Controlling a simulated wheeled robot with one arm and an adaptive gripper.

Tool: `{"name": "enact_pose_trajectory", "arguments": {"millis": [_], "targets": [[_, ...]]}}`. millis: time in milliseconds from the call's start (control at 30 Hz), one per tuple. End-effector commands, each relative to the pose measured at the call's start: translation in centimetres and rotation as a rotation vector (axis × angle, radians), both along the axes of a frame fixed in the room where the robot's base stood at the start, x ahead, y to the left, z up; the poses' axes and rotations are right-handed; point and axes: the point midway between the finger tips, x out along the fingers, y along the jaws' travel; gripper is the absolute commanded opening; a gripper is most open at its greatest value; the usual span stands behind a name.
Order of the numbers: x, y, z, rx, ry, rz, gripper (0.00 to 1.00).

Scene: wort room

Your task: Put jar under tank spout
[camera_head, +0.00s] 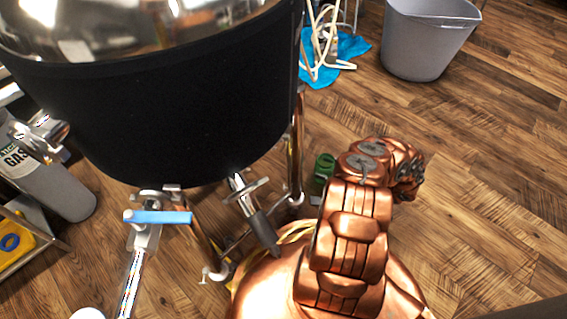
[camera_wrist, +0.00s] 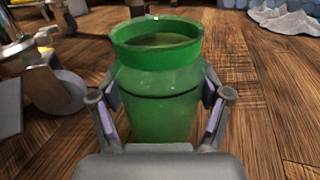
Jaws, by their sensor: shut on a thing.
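A green jar (camera_wrist: 160,85) with an open top stands upright between the fingers of my gripper (camera_wrist: 160,108) in the wrist view. My gripper is shut on the jar's sides. In the head view only a small part of the green jar (camera_head: 324,168) shows, just left of my copper arm, and my gripper is hidden there. The big black tank (camera_head: 170,110) with a shiny lid stands at the left. A metal spout (camera_head: 243,187) with a dark hose end and a blue-handled valve (camera_head: 158,217) sit at its lower front. The jar is to the right of both, apart from them.
A grey bucket (camera_head: 425,40) stands at the back right. A blue cloth (camera_head: 345,47) with white tubing lies behind the tank. A grey gas cylinder (camera_head: 50,185) is at the left. Tank legs (camera_head: 297,150) stand near the jar. The wooden floor at the right is clear.

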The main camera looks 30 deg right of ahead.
Motion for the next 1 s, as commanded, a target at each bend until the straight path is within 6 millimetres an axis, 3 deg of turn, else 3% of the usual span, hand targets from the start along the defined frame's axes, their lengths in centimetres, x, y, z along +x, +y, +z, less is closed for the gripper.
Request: {"name": "enact_pose_trajectory", "arguments": {"millis": [633,800,1000], "targets": [[11.5,7.0,-0.1,0.001,-0.003,0.001,0.33],[13.5,8.2,0.0,0.002,-0.003,-0.001,0.33],[14.1,8.6,-0.2,0.0,-0.002,-0.001,0.33]]}}
